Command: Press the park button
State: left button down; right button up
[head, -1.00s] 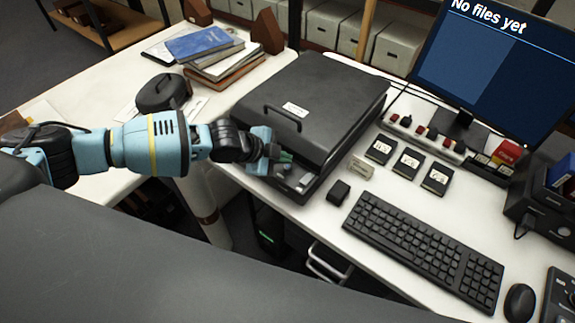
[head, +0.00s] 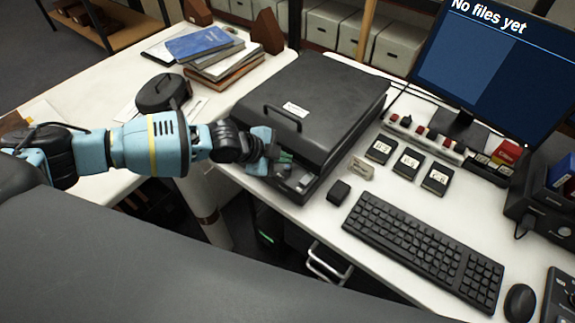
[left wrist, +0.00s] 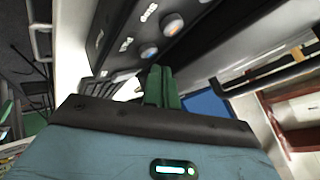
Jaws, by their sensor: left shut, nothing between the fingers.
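A black scanner-like machine (head: 312,105) with a closed, handled lid stands on the white desk. Its front control panel (head: 297,182) shows at the near edge, partly hidden by my left gripper. My right gripper is not in view.
A small black block (head: 339,192), a keyboard (head: 423,250) and a mouse (head: 519,302) lie right of the machine. Several labelled black cartridges (head: 407,162) lie before the monitor (head: 490,65). A book stack (head: 222,62) and a black round object (head: 162,92) are at left.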

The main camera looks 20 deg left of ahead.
aim_at(283, 170)
pick_arm(q)
jog(key=shift+f, duration=0.4)
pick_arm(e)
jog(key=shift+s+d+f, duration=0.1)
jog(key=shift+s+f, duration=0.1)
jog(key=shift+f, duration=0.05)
pick_arm(q)
jog(key=shift+f, duration=0.2)
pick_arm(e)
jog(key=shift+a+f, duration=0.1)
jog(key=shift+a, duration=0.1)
pick_arm(q)
jog(key=shift+f, duration=0.35)
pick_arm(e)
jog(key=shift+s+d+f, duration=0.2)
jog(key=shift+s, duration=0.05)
pick_arm(q)
jog(key=shift+r, duration=0.1)
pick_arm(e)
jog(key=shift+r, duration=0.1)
pick_arm(q)
jog(key=shift+r, duration=0.85)
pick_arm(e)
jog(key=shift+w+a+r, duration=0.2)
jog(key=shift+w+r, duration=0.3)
pick_arm(q)
jog(key=shift+r, duration=0.1)
